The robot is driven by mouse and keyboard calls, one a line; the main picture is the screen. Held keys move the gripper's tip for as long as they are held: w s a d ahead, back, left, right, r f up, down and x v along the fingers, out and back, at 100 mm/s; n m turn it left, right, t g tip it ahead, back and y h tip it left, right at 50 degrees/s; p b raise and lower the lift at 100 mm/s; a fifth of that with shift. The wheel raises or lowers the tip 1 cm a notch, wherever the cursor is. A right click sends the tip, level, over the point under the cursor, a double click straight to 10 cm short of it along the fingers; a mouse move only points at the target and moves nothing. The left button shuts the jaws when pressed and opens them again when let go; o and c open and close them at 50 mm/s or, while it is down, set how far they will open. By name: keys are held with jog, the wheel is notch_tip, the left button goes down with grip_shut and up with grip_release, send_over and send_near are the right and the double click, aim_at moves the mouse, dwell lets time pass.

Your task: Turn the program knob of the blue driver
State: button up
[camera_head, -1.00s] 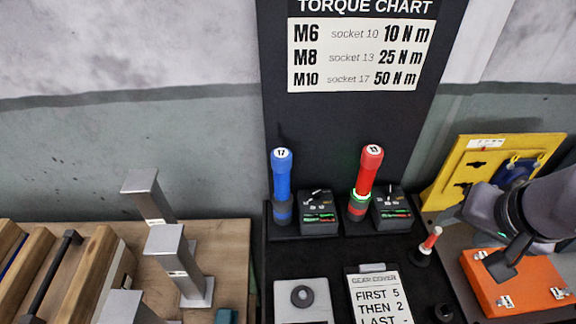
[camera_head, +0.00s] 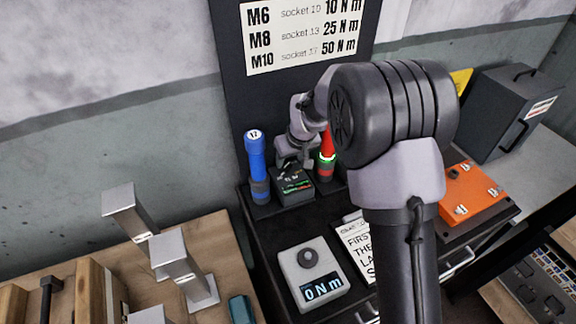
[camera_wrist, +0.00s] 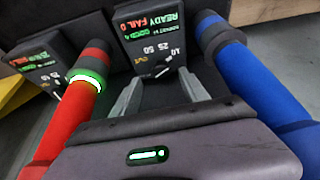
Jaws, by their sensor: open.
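The blue driver (camera_head: 257,168) stands upright at the back left of the dark bench; it also shows at the right of the wrist view (camera_wrist: 250,75). Its dark control box (camera_head: 292,187) is beside it. In the wrist view this box (camera_wrist: 150,35) shows READY, FAIL and small numbers around a dark program knob (camera_wrist: 161,71). My gripper (camera_head: 292,160) hangs over the box, pointing down. In the wrist view my gripper (camera_wrist: 160,92) is open, with its fingers on either side of the knob's near side, empty. I cannot tell whether they touch anything or which number the knob points to.
The red driver (camera_head: 327,150) stands close by with a lit green ring. A second control box (camera_wrist: 48,62) is beyond it. A torque tester (camera_head: 313,277) reads 0 N m in front. A clipboard (camera_head: 357,250) and an orange case (camera_head: 470,192) lie to the right.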

aim_at(287, 165)
jog(key=shift+b+x, duration=0.3)
jog(key=shift+x, duration=1.5)
jog(key=shift+a, duration=0.1)
grip_shut()
